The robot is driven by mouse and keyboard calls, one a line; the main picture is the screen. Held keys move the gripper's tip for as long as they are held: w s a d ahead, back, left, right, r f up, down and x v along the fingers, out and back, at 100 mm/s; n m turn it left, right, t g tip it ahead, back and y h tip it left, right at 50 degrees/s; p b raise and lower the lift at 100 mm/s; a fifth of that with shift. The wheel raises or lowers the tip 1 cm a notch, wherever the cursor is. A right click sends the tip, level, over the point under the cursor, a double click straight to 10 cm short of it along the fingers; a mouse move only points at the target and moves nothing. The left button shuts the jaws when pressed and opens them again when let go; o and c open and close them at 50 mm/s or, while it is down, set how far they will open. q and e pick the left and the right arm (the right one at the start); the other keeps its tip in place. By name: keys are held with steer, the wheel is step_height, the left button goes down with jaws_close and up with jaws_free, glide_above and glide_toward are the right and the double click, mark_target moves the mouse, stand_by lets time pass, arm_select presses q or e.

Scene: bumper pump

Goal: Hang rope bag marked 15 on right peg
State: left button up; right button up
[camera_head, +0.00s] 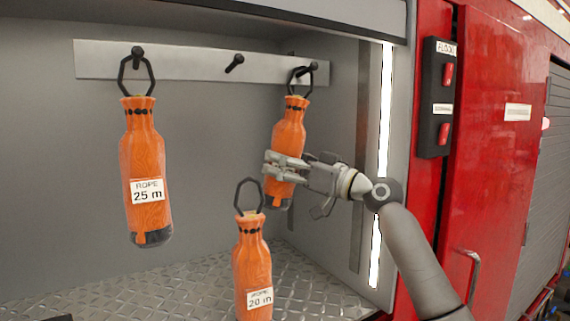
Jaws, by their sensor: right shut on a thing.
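An orange rope bag (288,137) with a black loop is upright below the right peg (313,67). Its label is hidden by my right gripper (269,165), so I cannot read its number. My right gripper is shut on this bag around its lower half, coming in from the right. The bag's loop (292,83) is at the right peg and overlaps it in the picture; I cannot tell whether it is around the peg or just in front of it. My left gripper is not in view.
A bag marked 25 m (142,165) hangs on the left peg (137,52). The middle peg (235,62) is bare. A bag marked 20 m (251,262) stands on the tread-plate floor (190,286), below the held bag. The compartment's lit right edge (381,200) is close to my right arm.

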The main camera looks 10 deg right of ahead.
steer(key=shift+a, duration=0.1)
steer(key=o, duration=1.9)
steer(key=shift+s+a, duration=0.1)
